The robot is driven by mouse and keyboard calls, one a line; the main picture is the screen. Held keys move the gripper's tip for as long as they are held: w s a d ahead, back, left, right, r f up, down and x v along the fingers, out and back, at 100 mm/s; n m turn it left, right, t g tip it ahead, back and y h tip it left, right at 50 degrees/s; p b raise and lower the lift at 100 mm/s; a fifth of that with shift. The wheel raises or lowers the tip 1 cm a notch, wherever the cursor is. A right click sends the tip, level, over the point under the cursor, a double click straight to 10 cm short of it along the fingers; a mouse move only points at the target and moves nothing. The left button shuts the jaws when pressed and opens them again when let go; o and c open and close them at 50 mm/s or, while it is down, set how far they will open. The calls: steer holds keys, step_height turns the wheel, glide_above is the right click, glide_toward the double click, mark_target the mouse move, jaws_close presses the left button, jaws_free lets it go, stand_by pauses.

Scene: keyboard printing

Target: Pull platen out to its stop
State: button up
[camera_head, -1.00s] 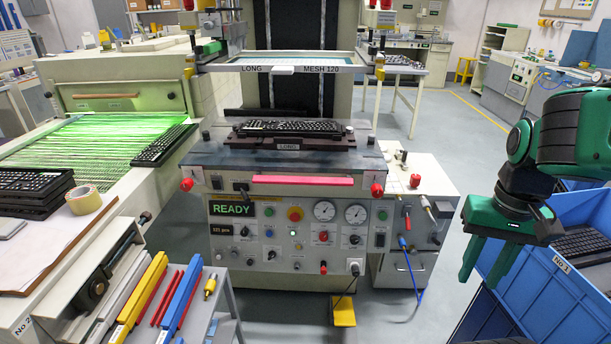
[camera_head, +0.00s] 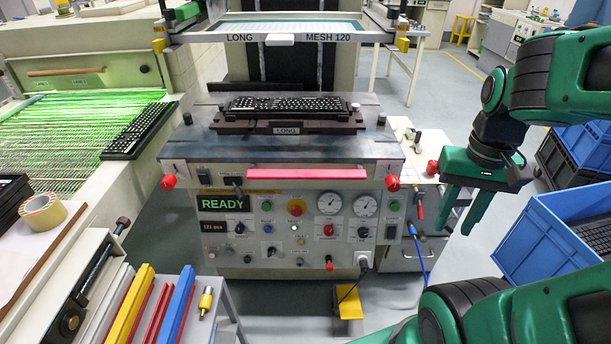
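The platen (camera_head: 232,142) is the dark slab on top of the printing machine, below the mesh frame. It carries a fixture labelled LONG (camera_head: 286,130) with a black keyboard (camera_head: 288,106) on it. A pink-red bar handle (camera_head: 306,174) runs along its front edge, with a red knob near each end. My gripper (camera_head: 458,222) hangs to the right of the machine, fingers pointing down. Its two green fingers are apart with nothing between them. It is well to the right of the handle and not touching it.
The control panel (camera_head: 296,225) below the handle reads READY. A green-lit conveyor (camera_head: 60,130) stands at left, with a rack of coloured squeegees (camera_head: 150,310) in front. A blue crate (camera_head: 540,240) with keyboards is at right. Floor shows between machine and crate.

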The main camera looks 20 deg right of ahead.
mark_target(304, 179)
steer(key=w+a+f+n+g+h, duration=0.2)
steer(key=w+f+h, duration=0.3)
steer(key=w, duration=0.7)
steer(key=w+a+f+n+g+h, duration=0.15)
steer(key=w+f+h, duration=0.35)
steer(key=w, duration=0.6)
steer(key=w+a+f+n+t+h, duration=0.2)
steer(key=w+a+t+h, duration=0.15)
steer(key=a, duration=0.45)
steer(key=w+a+f+n+t+h, duration=0.25)
steer(key=a+t, duration=0.25)
steer(key=a, duration=0.3)
steer(key=w+a+f+n+t+h, duration=0.1)
steer(key=w+a+n+t+h, duration=0.2)
steer(key=a, duration=0.4)
steer(key=shift+m+t+y, duration=0.4)
steer(key=shift+m+y, duration=0.1)
steer(key=shift+y, duration=0.1)
steer(key=x, duration=1)
steer(key=shift+w+f, duration=0.15)
steer(key=shift+w, duration=0.25)
